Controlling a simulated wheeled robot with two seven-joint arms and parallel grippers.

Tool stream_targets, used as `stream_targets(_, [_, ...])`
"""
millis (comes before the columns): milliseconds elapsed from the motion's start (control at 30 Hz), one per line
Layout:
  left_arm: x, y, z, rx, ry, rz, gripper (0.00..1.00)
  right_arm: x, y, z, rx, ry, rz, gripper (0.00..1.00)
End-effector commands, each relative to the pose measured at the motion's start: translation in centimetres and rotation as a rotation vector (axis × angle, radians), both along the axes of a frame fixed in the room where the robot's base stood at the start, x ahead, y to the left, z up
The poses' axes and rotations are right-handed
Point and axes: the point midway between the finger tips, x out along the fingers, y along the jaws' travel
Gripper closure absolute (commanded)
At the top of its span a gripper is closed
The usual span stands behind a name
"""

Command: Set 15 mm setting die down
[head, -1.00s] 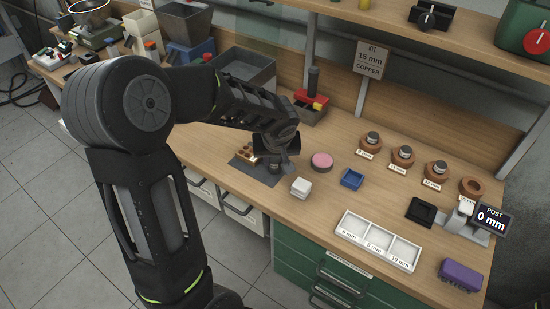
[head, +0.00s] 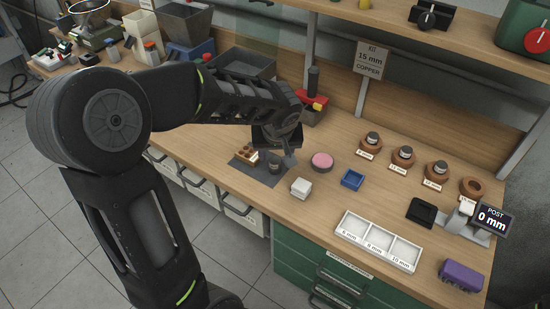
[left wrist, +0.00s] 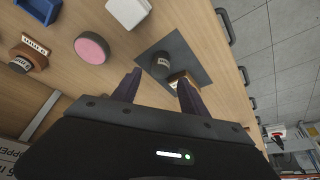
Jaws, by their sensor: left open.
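The 15 mm setting die (head: 274,168), a small dark cylinder, stands upright on the dark grey mat (head: 262,177). It also shows in the left wrist view (left wrist: 161,63), where its label is too small to read. My left gripper (head: 286,156) is open and empty, raised above the mat and apart from the die. In the left wrist view its fingertips (left wrist: 158,82) are spread, with the die just beyond them. My right gripper is in neither view.
A wooden block with holes (head: 244,153) sits beside the die. A white block (head: 301,187), pink disc (head: 321,161) and blue tray (head: 352,180) stand to the right. Wooden holders (head: 402,156) line the back; the rightmost (head: 471,188) is empty. The front white tray (head: 378,243) has three compartments.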

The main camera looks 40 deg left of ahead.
Motion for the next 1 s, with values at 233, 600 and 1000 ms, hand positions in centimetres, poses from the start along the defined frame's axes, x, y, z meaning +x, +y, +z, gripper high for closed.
stream_targets(233, [-1.5, -1.3, 4.8, -0.001, -0.006, -0.001, 0.48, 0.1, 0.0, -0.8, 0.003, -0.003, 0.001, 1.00])
stream_targets(600, [-2.3, -1.9, 7.2, 0.000, 0.000, 0.000, 0.48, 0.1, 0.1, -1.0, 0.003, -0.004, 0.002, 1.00])
stream_targets(1000, [-2.3, -1.9, 7.1, 0.000, 0.000, 0.000, 0.48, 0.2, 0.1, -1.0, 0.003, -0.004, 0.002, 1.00])
